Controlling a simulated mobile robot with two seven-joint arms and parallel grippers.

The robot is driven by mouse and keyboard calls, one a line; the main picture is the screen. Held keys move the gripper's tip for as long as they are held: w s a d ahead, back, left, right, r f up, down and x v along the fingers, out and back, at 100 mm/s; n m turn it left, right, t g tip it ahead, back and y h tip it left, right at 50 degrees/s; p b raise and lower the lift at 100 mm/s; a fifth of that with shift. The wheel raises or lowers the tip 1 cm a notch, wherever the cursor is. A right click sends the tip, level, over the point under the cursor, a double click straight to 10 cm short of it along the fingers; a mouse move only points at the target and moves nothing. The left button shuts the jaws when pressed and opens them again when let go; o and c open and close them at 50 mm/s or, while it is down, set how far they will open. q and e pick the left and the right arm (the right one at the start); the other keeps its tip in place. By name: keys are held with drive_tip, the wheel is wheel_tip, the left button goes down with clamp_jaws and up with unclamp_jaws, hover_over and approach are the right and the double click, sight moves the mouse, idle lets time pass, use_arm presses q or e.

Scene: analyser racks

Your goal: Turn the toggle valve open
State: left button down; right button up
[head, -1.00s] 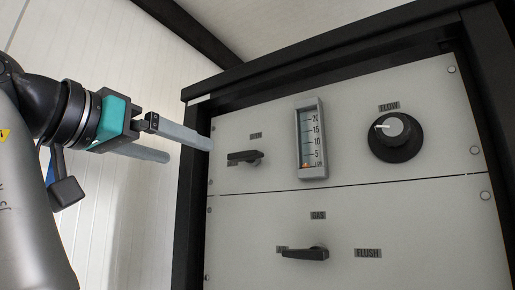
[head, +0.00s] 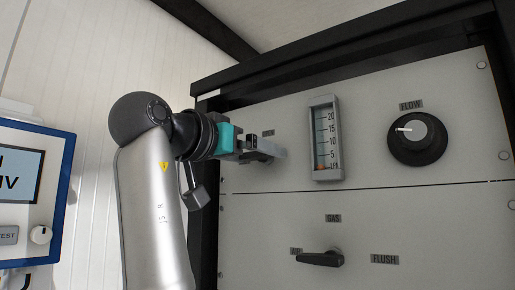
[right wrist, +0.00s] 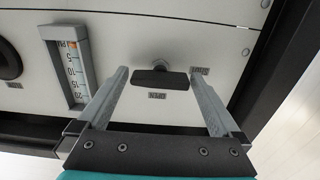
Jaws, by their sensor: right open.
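The toggle valve (right wrist: 160,78) is a black bar handle on the pale panel. In the right wrist view it lies level, with one end towards the SHUT label (right wrist: 199,71). The OPEN label (right wrist: 156,95) is below the handle there. My right gripper (head: 271,154) is at the valve in the head view and hides most of it. In the right wrist view my right gripper (right wrist: 159,74) is open, with one finger on each side of the handle. Gaps show between the fingers and the handle. My left gripper is not in view.
A flow gauge (head: 325,138) stands right of the valve, with a black FLOW knob (head: 417,138) beyond. A GAS lever (head: 320,259) sits below. The black cabinet frame (head: 206,190) edges the panel at left. A blue-framed monitor (head: 68,190) is at far left.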

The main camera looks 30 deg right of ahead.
drive_tip(key=shift+w+d, duration=0.25)
drive_tip(key=shift+d, duration=0.4)
drive_tip(key=c, duration=1.1)
drive_tip(key=shift+c, duration=0.2)
